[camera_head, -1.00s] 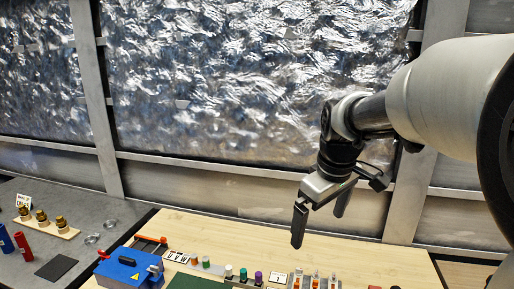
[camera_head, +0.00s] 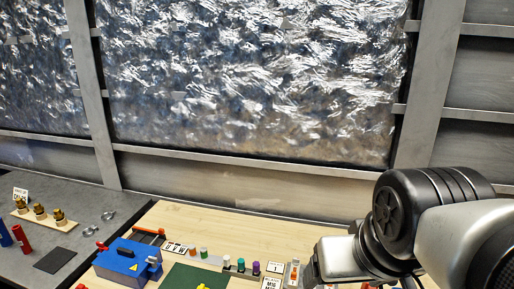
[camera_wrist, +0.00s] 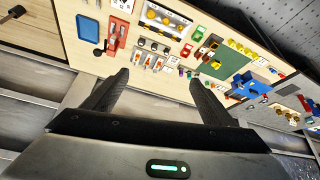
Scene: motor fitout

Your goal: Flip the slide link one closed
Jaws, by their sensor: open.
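A row of small upright links with orange parts (camera_wrist: 149,61) stands on the wooden board in the wrist view, just beyond my fingertips. I cannot tell which is slide link one, nor whether each is open or closed. In the head view one such link (camera_head: 293,271) shows at the left end of the row, beside a white card (camera_head: 275,267); my arm hides the others. My gripper (camera_wrist: 159,77) is open and empty, its two fingers well apart. The fingers do not show in the head view.
A blue box (camera_head: 128,262) with a warning triangle, a green plate (camera_head: 195,277) and coloured caps (camera_head: 241,265) stand left of the links.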

